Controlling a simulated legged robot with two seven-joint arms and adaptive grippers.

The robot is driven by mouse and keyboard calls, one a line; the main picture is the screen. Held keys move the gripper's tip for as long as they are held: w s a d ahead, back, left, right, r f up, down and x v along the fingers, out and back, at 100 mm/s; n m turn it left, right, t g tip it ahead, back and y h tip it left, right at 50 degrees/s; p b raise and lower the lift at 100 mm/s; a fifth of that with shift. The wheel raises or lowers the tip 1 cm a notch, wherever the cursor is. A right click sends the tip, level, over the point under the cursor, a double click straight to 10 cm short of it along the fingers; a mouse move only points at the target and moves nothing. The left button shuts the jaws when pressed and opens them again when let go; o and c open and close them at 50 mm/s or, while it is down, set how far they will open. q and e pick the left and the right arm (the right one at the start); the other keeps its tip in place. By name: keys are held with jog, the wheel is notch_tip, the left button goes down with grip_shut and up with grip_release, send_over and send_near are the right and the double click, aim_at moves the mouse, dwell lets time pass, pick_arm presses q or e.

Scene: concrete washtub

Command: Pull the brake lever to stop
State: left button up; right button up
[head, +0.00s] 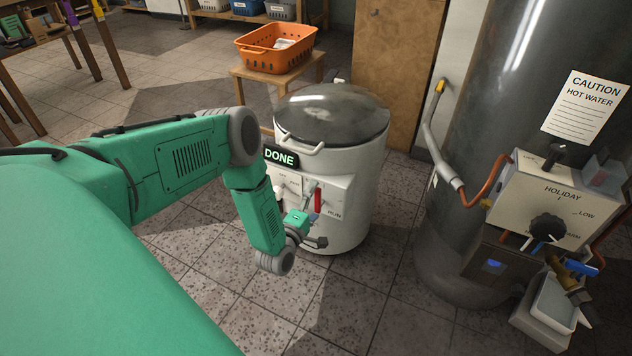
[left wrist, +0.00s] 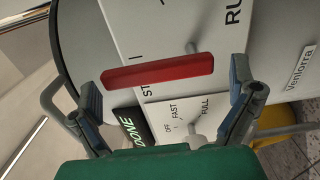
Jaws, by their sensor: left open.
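The red brake lever (head: 318,201) is on the white control panel of a round washtub (head: 345,225) with a dark lid. In the head view RUN is printed beside its lower end. My left gripper (head: 314,218) is in front of the panel at the lever. In the left wrist view the red lever (left wrist: 158,70) lies between the two spread fingers of my left gripper (left wrist: 164,77), with visible gaps on both sides. Letters "ST" and "RU" show at opposite sides of the lever, partly hidden or cut off. My right gripper is not in view.
A sign reading DONE (head: 279,157) and a FAST/FULL dial (left wrist: 196,140) are beside the lever. A large grey tank (head: 455,225) with a control box (head: 555,195) stands at right. An orange basket (head: 275,48) sits on a stool behind. The tiled floor in front is clear.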

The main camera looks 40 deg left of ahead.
pick_arm(q)
jog(key=v, duration=1)
jog(key=shift+s, duration=0.4)
jog(key=shift+f, duration=0.1)
